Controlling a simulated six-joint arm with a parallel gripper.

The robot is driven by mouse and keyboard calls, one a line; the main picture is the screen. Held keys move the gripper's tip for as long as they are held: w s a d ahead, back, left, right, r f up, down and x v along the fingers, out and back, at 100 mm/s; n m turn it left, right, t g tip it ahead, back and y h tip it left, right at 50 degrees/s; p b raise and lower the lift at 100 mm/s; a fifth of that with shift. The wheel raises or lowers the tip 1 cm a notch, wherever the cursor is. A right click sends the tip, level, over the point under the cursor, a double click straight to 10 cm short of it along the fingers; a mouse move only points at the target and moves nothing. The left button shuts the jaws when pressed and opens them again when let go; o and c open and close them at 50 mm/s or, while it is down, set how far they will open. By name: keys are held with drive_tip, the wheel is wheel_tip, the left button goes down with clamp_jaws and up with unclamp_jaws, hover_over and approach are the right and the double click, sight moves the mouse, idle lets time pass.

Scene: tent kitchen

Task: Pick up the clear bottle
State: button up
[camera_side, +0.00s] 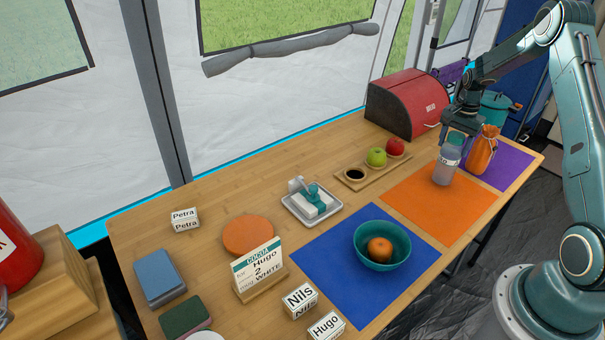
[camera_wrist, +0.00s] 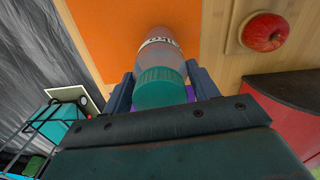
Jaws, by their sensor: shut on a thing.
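The clear bottle (camera_side: 445,166) has a teal cap and a printed label. It stands upright at the far edge of the orange mat (camera_side: 426,213). My gripper (camera_side: 457,135) comes down on it from above. In the wrist view the bottle (camera_wrist: 160,52) lies between the two fingers of my gripper (camera_wrist: 161,88), which are shut on it around the cap end. From the side view I cannot tell whether its base touches the mat.
An orange pouch (camera_side: 481,151) stands close to the right of the bottle on a purple mat (camera_side: 514,168). A red bread box (camera_side: 405,104) and a wooden board (camera_side: 372,180) with a green apple (camera_side: 376,157) and red apple (camera_side: 396,147) are behind. A teal bowl (camera_side: 383,260) stands in front.

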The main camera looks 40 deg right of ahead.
wheel_tip(320, 180, up, 19)
idle(0.5)
drive_tip(key=shift+w+f, duration=0.1)
drive_tip(key=shift+f, duration=0.05)
idle(0.4)
